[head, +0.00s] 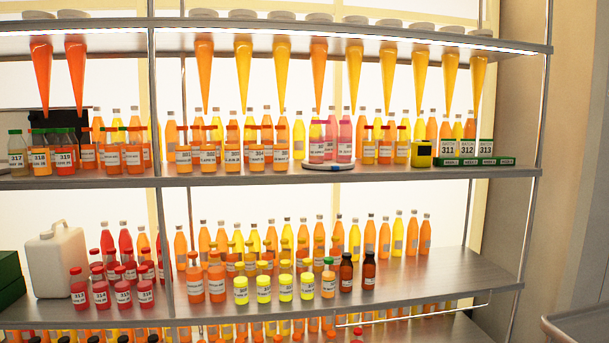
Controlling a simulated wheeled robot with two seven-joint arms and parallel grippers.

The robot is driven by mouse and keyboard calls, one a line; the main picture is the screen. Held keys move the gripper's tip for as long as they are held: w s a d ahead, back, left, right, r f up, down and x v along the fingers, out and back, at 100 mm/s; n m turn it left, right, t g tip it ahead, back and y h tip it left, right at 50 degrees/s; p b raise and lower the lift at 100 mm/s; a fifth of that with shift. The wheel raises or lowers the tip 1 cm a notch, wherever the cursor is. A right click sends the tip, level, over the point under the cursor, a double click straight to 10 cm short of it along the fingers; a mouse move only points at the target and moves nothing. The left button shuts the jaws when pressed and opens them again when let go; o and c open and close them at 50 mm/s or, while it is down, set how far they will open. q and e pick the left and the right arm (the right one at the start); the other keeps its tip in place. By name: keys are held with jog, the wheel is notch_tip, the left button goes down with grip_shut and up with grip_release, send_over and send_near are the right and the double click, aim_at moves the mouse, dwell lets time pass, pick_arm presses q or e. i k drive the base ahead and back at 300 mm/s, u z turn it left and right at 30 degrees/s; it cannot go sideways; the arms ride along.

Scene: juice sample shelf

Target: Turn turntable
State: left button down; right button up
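Neither of my grippers shows in the head view.
The middle shelf (400,175) is crowded with orange and yellow bottles. Cone-shaped containers (319,70) hang from the upper shelf. A white jug (57,260) stands lower left.

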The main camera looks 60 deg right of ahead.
aim_at(329, 165)
jog(key=z, duration=1.6)
jog(key=i, duration=1.65)
